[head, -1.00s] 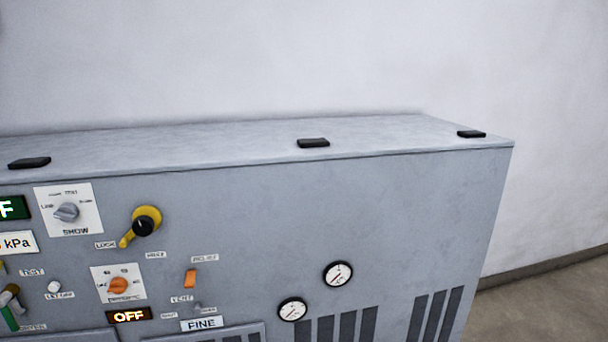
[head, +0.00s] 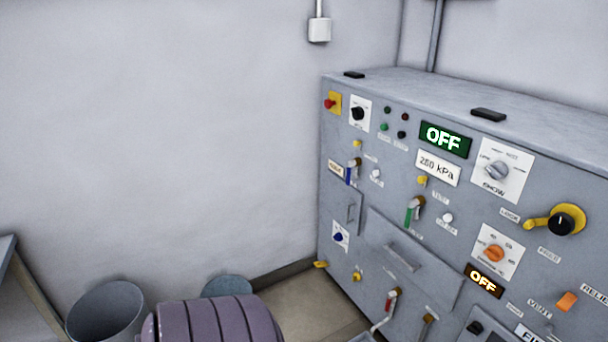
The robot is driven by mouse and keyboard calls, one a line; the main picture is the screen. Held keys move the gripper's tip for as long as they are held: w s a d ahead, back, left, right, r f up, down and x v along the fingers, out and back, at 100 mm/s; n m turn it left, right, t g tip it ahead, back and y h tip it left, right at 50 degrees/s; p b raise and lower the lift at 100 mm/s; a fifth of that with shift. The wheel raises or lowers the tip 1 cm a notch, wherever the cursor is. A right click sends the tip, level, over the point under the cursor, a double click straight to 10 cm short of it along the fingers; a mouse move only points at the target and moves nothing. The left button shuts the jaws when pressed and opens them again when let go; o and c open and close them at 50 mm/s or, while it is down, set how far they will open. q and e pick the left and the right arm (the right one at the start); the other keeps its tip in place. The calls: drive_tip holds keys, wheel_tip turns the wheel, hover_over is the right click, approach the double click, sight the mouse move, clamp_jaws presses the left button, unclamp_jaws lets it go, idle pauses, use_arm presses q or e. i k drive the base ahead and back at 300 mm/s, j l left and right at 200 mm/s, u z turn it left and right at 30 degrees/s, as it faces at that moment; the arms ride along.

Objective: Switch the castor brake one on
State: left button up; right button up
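The grey pump cabinet (head: 345,270) stands against the wall, and its front panel is seen at an angle. A small yellow tab (head: 320,264) sticks out at its lower left edge, and a small yellow part (head: 357,276) sits on the front to the right of it. I cannot read a castor brake label on either, so I cannot tell whether one of them is castor brake one. The castors are not visible. Neither of my grippers is in view.
The front carries an OFF display (head: 445,139), a yellow lock handle (head: 540,222) and a drawer (head: 395,262). A purple ribbed object (head: 215,322) stands in the foreground. A grey bin (head: 105,312) and a bluish round container (head: 227,286) are near the wall. A little floor (head: 315,300) shows between.

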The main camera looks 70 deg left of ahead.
sight(318, 264)
drive_tip(key=u, duration=1.9)
drive_tip(key=i+j+z, duration=0.15)
drive_tip(key=z, duration=0.35)
drive_tip(key=i+j+z, duration=0.2)
drive_tip(key=z, duration=0.3)
drive_tip(key=i+j, duration=0.15)
drive_tip(key=j, duration=0.25)
drive_tip(key=i+j+z, duration=0.15)
drive_tip(key=j, duration=0.25)
drive_tip(key=i+j, duration=0.15)
drive_tip(key=j, duration=0.25)
drive_tip(key=i+j+z, duration=0.15)
drive_tip(key=j, duration=0.3)
drive_tip(key=i+j, duration=0.15)
drive_tip(key=j, duration=0.25)
drive_tip(key=i+j+z, duration=0.15)
drive_tip(key=j, duration=0.3)
